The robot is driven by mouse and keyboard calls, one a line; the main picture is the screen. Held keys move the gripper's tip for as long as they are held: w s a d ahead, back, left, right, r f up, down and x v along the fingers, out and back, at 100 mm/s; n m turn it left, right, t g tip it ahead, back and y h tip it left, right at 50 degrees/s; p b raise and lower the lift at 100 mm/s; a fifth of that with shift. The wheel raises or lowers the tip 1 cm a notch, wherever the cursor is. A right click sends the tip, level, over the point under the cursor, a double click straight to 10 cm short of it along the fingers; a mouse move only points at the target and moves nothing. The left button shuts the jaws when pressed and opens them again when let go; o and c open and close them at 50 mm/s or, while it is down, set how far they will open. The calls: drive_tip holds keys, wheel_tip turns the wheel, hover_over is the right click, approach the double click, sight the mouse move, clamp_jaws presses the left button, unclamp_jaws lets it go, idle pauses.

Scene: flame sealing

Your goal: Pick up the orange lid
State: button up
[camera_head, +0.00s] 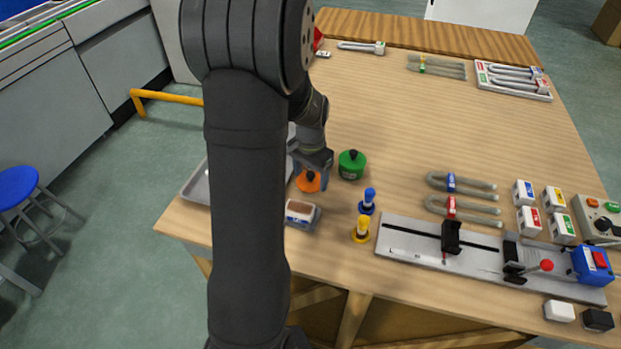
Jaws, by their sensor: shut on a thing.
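The orange lid (309,185) is a round disc with a dark knob on top. It is low over the table, just left of and nearer than the green lidded pot (351,164). My gripper (311,178) comes down over it from above, with its fingers around the knob, and is shut on it. My forearm hides part of the area to the left. I cannot tell whether the lid still touches what is beneath it.
A grey tray (194,188) is partly behind my arm. A small box with a brown top (301,213), a blue peg (367,201) and a yellow peg (361,229) stand close by. A grey rail fixture (410,243) lies to the right. The table's middle back is clear.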

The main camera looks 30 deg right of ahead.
wheel_tip(320, 180, up, 3)
drive_tip(key=shift+s+d+r, duration=0.1)
drive_tip(key=shift+s, duration=0.05)
drive_tip(key=s+d+r, duration=0.4)
drive_tip(key=s+r, duration=0.2)
drive_tip(key=s, duration=0.3)
drive_tip(key=n, duration=0.2)
approach(312, 174)
drive_tip(key=w+d, duration=0.5)
drive_tip(key=w, duration=0.2)
drive_tip(key=shift+w+f, duration=0.1)
drive_tip(key=shift+f, duration=3.25)
drive_tip(key=shift+f, duration=0.15)
drive_tip(key=o, duration=1)
drive_tip(key=shift+o, duration=0.7)
